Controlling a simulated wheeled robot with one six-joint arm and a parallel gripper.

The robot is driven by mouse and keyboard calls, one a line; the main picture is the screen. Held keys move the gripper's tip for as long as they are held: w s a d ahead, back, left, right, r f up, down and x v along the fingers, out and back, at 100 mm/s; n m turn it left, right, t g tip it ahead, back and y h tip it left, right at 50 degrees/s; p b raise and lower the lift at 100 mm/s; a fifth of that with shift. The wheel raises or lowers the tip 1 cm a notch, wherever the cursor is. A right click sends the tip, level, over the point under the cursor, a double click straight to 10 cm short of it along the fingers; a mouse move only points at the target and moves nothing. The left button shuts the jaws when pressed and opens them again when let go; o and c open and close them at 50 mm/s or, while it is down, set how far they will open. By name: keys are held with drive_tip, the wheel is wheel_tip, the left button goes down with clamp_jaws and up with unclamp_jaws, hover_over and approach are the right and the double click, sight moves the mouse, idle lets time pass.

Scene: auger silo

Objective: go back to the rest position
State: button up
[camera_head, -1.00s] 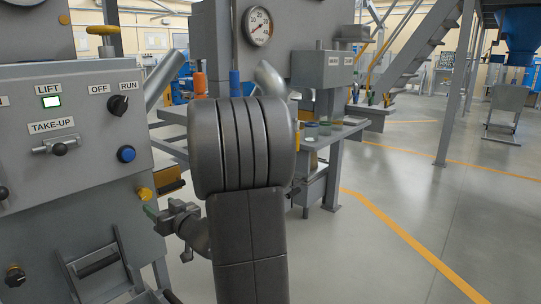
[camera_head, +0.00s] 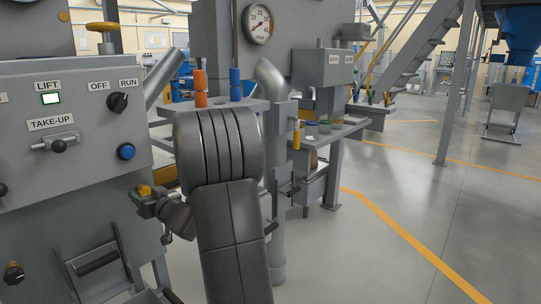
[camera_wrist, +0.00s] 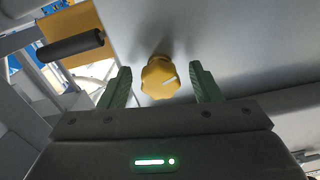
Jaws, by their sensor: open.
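My gripper (camera_wrist: 161,88) is open in the wrist view, its two green fingers apart. In the head view my arm stands in the middle foreground. My gripper (camera_head: 140,196) is partly visible at the arm's left, beside the lower right edge of the grey control panel (camera_head: 70,190). The yellow knob is mostly hidden there.
The panel carries a lit LIFT button (camera_head: 50,99), a black OFF/RUN switch (camera_head: 118,102), a TAKE-UP lever (camera_head: 58,145) and a blue button (camera_head: 126,152). A vertical grey pipe (camera_head: 278,240) stands close behind my arm. Open floor (camera_head: 400,200) lies to the right.

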drive_tip(key=shift+s+d+r+m, duration=0.1)
drive_tip(key=shift+d+m, duration=0.05)
drive_tip(key=shift+m, duration=0.35)
drive_tip(key=m, duration=0.4)
drive_tip(key=shift+m, duration=0.4)
drive_tip(key=m, duration=1.1)
drive_tip(key=shift+m, duration=0.3)
drive_tip(key=m, duration=0.1)
drive_tip(key=m+p, duration=0.1)
drive_tip(key=m, duration=0.1)
drive_tip(key=shift+r+m, duration=0.2)
drive_tip(key=shift+m, duration=0.1)
drive_tip(key=shift+f, duration=0.1)
drive_tip(key=shift+s+m, duration=0.1)
drive_tip(key=shift+m, duration=0.2)
